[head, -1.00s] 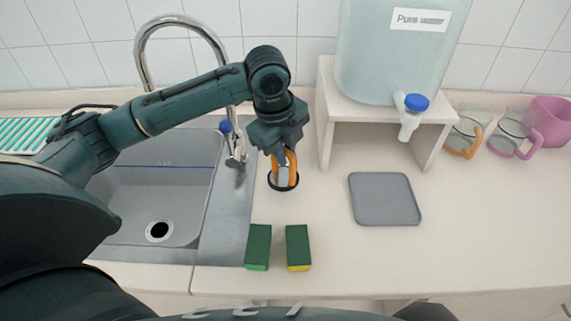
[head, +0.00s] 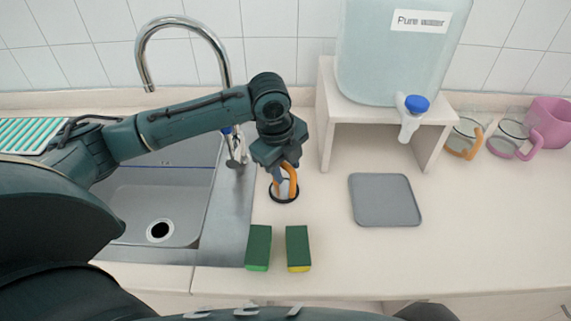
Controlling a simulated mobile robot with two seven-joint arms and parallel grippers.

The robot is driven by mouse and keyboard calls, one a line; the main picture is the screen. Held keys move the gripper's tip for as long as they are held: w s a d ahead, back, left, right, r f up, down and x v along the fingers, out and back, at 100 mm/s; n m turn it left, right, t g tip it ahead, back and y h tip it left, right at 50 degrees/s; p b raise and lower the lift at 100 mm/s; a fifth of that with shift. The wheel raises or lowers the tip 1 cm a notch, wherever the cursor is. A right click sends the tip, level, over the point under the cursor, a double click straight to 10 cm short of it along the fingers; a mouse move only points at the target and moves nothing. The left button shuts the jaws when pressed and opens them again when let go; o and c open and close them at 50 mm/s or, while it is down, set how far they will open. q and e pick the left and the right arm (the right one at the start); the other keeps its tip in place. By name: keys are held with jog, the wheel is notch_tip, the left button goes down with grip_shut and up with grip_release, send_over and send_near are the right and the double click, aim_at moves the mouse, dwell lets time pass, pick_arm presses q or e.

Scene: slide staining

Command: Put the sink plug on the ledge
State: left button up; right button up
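The sink plug (head: 284,198) shows as a dark round rim with a pale middle, beneath my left gripper, on the counter side to the right of the sink. My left gripper (head: 286,183), with orange fingers, points down and is shut on the plug's upper part; the fingers partly hide it. I cannot tell whether the plug touches the counter. The ledge (head: 100,98) is the pale strip along the foot of the tiled wall, behind the sink. My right gripper is not in view.
The sink (head: 185,200) with its open drain (head: 160,231) and the tap (head: 145,60) are at left. Two sponges (head: 258,247) (head: 298,247) lie in front of the gripper. A water tank (head: 395,60) on a stand (head: 327,125), a grey tray (head: 385,200) and several mugs (head: 548,120) are at right.

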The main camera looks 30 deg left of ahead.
pick_arm(q)
jog(key=shift+r, duration=0.2)
notch_tip(320, 180, up, 12)
jog(key=s, duration=0.2)
jog(key=shift+a+f, duration=0.15)
jog(key=shift+a, duration=0.2)
jog(key=shift+s, duration=0.1)
